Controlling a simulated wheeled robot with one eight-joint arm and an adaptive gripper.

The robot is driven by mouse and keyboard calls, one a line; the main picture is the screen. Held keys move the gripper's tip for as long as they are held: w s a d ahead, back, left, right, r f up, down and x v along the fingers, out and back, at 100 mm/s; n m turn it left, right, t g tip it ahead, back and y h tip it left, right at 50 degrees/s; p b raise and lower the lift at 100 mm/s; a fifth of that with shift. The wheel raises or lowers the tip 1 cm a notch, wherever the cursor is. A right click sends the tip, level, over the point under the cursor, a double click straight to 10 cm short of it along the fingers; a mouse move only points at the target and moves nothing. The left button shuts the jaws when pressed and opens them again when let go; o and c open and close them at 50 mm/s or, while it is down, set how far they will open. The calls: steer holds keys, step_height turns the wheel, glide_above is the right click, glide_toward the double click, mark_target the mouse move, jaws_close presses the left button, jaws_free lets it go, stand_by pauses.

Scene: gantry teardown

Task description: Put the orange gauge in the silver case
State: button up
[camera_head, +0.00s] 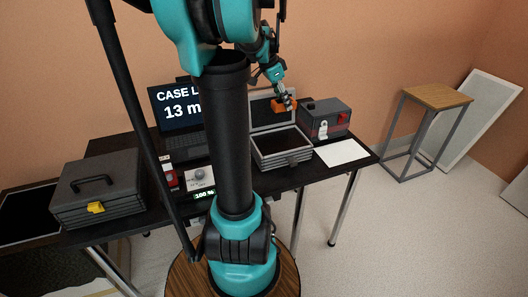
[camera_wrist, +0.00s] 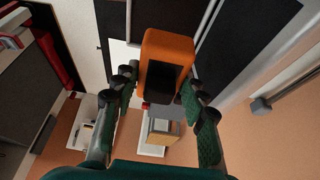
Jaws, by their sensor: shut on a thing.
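The orange gauge (camera_head: 279,106) is held up in the air in my gripper (camera_head: 287,100). In the wrist view the gauge (camera_wrist: 167,45) shows an orange rim and a dark face between my two fingers (camera_wrist: 160,95). The silver case (camera_head: 283,161) stands open on the table, with its dark inside facing up and its lid (camera_head: 262,110) raised at the back. In the head view, the gauge appears over the back part of the case, near the lid, apart from the case floor. Its exact height is hard to tell.
A laptop (camera_head: 183,115) is at the left, and a closed grey case (camera_head: 97,190) with a yellow latch is farther left. A stool (camera_head: 436,97) stands at the right.

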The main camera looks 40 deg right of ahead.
steer(key=f, duration=2)
steer(key=shift+w+a, duration=0.1)
steer(key=shift+a, duration=0.2)
steer(key=shift+f, duration=0.1)
steer(key=o, duration=1.3)
steer(key=v, duration=1.2)
